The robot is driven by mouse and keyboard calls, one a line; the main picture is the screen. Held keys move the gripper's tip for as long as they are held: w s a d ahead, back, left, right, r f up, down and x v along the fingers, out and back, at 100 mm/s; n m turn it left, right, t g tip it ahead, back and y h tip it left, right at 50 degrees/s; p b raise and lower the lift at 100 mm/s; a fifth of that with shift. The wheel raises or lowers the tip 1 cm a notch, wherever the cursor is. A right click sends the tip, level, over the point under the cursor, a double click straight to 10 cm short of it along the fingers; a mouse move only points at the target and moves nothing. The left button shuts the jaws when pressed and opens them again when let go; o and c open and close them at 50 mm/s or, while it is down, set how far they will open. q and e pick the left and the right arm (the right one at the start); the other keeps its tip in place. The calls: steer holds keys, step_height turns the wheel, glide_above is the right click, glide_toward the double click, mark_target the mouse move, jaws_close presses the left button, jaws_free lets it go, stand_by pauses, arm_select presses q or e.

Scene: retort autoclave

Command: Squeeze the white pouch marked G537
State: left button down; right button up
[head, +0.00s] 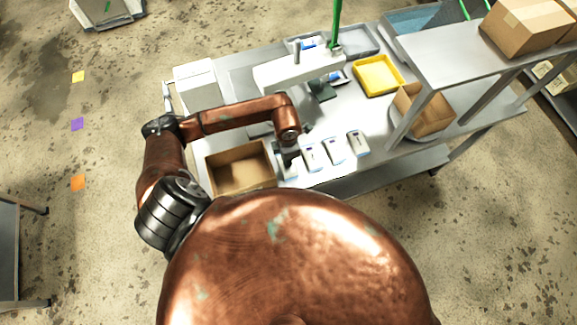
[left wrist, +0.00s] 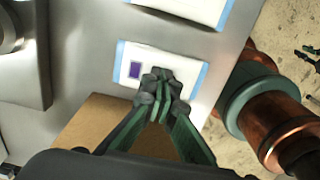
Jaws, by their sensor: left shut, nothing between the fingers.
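Several white pouches with blue edges lie in a row along the front edge of the steel table, among them one (head: 312,156), a middle one (head: 334,150) and a right-hand one (head: 358,143). Their markings are too small to read, so I cannot tell which is G537. My left gripper (head: 287,160) is over the leftmost pouch. In the left wrist view its fingertips (left wrist: 161,82) are shut with nothing between them, in front of a white pouch (left wrist: 190,73) with a dark purple square. The fingers hide part of its face; I cannot tell whether they touch. My right gripper does not show.
An open cardboard box (head: 211,163) stands left of the pouches. A white device (head: 300,70) and a yellow tray (head: 378,75) are farther back. A tilted carton (head: 424,110) stands at the right under a raised shelf (head: 450,60).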

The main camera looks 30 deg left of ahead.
arm_select(q)
steer(key=shift+s+f, duration=0.25)
steer(key=shift+f, duration=0.05)
steer(key=shift+w+r+p, duration=0.2)
steer(key=shift+r+p, duration=0.5)
steer(key=shift+r, duration=0.4)
step_height(320, 180, up, 6)
steer(key=p, duration=0.3)
steer(key=shift+r, duration=0.15)
